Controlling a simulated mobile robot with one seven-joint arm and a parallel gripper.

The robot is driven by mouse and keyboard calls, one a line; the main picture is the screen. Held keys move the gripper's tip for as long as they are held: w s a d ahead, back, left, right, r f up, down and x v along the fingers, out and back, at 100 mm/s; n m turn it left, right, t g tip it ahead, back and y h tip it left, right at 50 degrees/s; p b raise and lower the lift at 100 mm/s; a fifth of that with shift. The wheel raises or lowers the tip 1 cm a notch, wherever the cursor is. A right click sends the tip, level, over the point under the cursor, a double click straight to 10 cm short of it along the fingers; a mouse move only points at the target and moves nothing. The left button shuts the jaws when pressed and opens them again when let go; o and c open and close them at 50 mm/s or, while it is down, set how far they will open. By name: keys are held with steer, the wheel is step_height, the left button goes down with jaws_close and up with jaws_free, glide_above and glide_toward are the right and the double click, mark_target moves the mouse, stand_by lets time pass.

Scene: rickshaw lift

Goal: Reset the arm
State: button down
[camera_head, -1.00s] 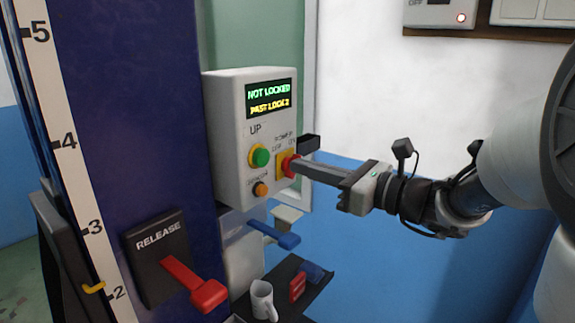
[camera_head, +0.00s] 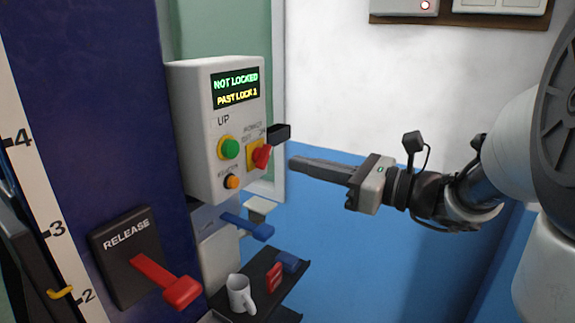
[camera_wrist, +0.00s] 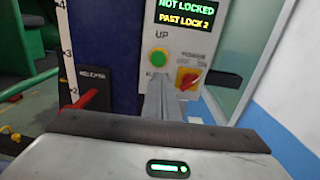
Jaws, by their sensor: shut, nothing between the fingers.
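My arm reaches in from the right in the head view. My gripper (camera_head: 292,164) is shut and empty, its fingertips pointing left. The tips are to the right of the red rotary switch (camera_head: 262,156) on the control box (camera_head: 192,120), with a visible gap between them. The switch sits tilted on its yellow plate. In the wrist view the shut fingers (camera_wrist: 164,90) point at the box, below the green button (camera_wrist: 158,57) and left of the red switch (camera_wrist: 188,79).
The box display (camera_head: 236,88) reads NOT LOCKED and PAST LOCK with a number. A red RELEASE lever (camera_head: 165,281), a blue lever (camera_head: 248,226) and a dark shelf (camera_head: 258,278) with a white mug (camera_head: 240,294) are lower left. Open space lies below my gripper.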

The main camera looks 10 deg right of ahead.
steer(key=s+a+f+n+g+h+p, duration=0.1)
steer(key=s+a+f+n+g+h, duration=0.2)
steer(key=s+n, duration=0.4)
steer(key=s+a+f+n+g+h+p, duration=0.2)
steer(key=s+f+n+g+h, duration=0.15)
steer(key=s+n, duration=0.3)
steer(key=s+d+n+t+h+p, duration=0.1)
steer(key=s+d+n+h, duration=0.4)
steer(key=d+n+h, duration=0.3)
steer(key=d+n, duration=0.2)
steer(key=n, duration=0.2)
steer(key=shift+s+f+p, duration=0.15)
steer(key=shift+f+p, duration=0.15)
steer(key=shift+f, duration=0.05)
